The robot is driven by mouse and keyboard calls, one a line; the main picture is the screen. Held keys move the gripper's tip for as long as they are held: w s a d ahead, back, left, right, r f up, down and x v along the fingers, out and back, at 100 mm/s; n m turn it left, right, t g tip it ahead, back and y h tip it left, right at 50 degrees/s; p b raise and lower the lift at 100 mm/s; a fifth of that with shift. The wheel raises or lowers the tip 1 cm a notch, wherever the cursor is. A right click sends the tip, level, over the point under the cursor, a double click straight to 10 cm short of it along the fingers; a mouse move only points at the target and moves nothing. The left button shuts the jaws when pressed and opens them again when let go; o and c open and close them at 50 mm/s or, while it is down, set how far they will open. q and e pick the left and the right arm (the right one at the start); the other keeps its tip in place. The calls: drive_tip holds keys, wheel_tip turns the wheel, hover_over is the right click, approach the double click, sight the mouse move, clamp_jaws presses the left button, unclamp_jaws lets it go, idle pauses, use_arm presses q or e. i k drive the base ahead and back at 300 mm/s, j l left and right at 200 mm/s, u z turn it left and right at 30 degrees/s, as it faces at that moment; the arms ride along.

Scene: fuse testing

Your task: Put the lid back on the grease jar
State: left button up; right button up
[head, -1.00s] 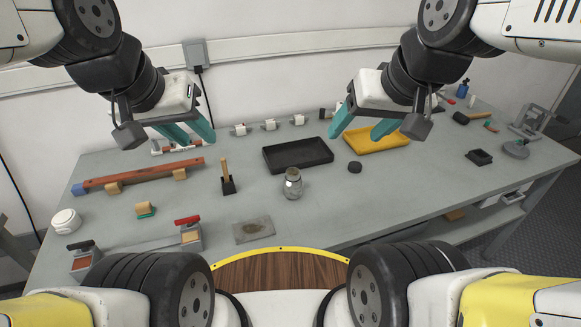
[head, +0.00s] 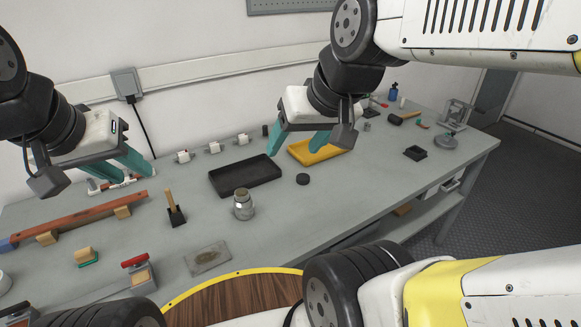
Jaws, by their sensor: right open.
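The glass jar (head: 243,208) stands upright on the grey workbench, in front of the black tray; its top looks brownish and no dark lid sits on it. A small round black disc (head: 303,179), which looks like the lid, lies flat on the bench to the right of the jar and farther back. My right gripper (head: 294,146) is open and empty, in the air above the disc in the picture, apart from it. My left gripper (head: 127,168) looks open and empty, in the air at the left over the back of the bench, away from the jar.
A black tray (head: 222,187) and a yellow tray (head: 337,152) lie behind the jar and disc. A wooden peg on a black base (head: 177,216), a grey plate (head: 208,258) and a red-handled block (head: 142,271) stand left of the jar.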

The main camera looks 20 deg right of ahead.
sight(245, 206)
drive_tip(key=l+u, duration=0.45)
drive_tip(key=l, duration=0.85)
